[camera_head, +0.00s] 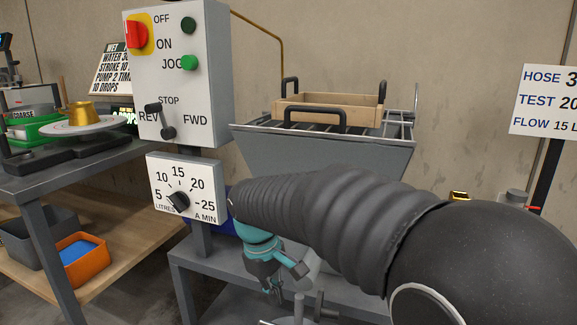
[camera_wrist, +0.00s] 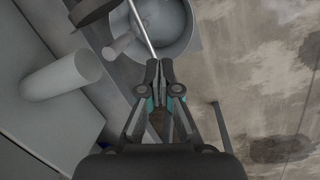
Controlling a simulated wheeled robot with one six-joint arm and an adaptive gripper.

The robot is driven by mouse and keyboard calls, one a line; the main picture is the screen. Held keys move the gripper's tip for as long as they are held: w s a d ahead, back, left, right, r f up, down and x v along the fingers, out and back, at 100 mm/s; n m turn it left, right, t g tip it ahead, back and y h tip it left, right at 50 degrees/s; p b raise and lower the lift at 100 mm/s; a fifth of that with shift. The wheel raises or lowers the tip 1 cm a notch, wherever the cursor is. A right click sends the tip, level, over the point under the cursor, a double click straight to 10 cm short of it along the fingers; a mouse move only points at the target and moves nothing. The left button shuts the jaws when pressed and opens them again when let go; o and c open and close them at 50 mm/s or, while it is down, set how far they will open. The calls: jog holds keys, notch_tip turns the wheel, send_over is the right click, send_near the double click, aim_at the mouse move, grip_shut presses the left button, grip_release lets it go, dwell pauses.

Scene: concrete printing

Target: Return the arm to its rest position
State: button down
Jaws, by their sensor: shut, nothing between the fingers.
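My gripper (camera_wrist: 159,68) is shut and empty in the wrist view, its fingertips together. Beyond the fingertips in that view lie a grey round bowl-like part (camera_wrist: 165,25) and a thin metal rod (camera_wrist: 143,27). In the head view my gripper (camera_head: 274,290) hangs low at the end of my dark ribbed arm, pointing down. It is in front of the grey stand below the hopper (camera_head: 375,155). My arm hides much of the stand and the lower part of the hopper.
A control box (camera_head: 185,75) with switches and a dial box (camera_head: 186,190) stand just left of my arm. A workbench (camera_head: 70,170) with a scale is at the left, an orange bin (camera_head: 82,260) below it. A sign (camera_head: 548,100) stands at the right.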

jog(key=s+d+r+m+t+y, duration=0.2)
jog(key=s+d+m+t, duration=0.3)
jog(key=s+d, duration=1.3)
jog(key=r+m, duration=0.1)
jog(key=m, duration=0.3)
jog(key=shift+d+m, duration=0.35)
jog(key=shift+m, duration=0.05)
jog(key=shift+s+r, duration=0.1)
